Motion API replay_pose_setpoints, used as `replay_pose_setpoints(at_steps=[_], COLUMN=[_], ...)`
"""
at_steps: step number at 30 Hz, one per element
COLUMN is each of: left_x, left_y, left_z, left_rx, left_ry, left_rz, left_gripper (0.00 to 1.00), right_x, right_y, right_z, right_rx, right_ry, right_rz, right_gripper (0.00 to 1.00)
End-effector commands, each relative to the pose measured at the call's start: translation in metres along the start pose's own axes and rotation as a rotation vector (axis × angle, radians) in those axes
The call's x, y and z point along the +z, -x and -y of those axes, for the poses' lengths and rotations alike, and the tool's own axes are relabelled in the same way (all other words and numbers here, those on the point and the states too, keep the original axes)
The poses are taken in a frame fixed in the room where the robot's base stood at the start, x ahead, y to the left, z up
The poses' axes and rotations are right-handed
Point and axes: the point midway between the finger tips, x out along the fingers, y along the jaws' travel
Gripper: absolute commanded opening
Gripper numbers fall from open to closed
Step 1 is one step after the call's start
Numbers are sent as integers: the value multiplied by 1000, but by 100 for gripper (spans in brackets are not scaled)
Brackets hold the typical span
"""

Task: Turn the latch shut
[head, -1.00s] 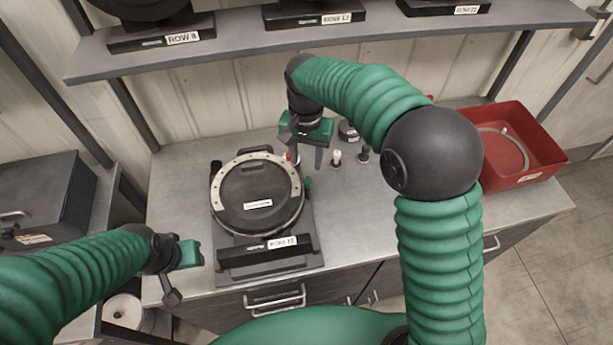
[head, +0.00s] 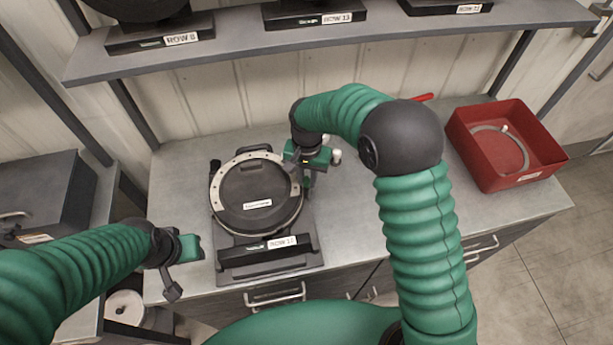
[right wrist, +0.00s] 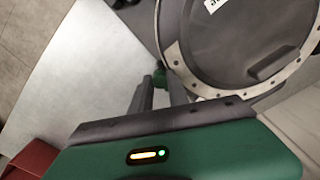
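The seed meter (head: 240,208), a round dark lid with a pale bolted ring, sits on a dark stand on the bench. A small green latch (head: 306,184) is at its right edge, partly hidden by my right gripper (head: 300,174). In the right wrist view the green latch (right wrist: 160,77) shows just beyond the fingertips, between two spread dark fingers. Contact cannot be told. My right gripper is open and nothing shows held in it. My left gripper (head: 178,275) hangs over the bench's left front, apart from the meter; its finger opening is unclear.
A red bin (head: 478,172) with a pale ring inside stands at the bench's right. Small white-topped parts (head: 336,156) stand behind my right gripper. A shelf (head: 230,42) with more units runs above the back. The bench between stand and bin is clear.

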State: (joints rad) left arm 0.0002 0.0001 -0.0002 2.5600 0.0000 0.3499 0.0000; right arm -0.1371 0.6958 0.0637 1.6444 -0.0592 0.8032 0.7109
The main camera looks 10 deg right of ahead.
Motion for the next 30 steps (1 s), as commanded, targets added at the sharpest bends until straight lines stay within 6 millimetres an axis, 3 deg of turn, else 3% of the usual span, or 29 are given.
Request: replay_pose_setpoints(at_steps=[3, 17, 30], left_x=[0, 0, -2], left_y=[0, 2, 9], left_z=[0, 0, 0], left_rx=[0, 0, 0], left_ry=[0, 0, 0], left_rz=[0, 0, 0], left_gripper=[39, 39, 39], right_x=[1, 0, 0], right_y=[1, 2, 3], right_z=[1, 1, 2], right_rx=[-3, -3, -3], right_ry=[1, 45, 362], right_rz=[0, -2, -2], right_gripper=[0, 0, 0])
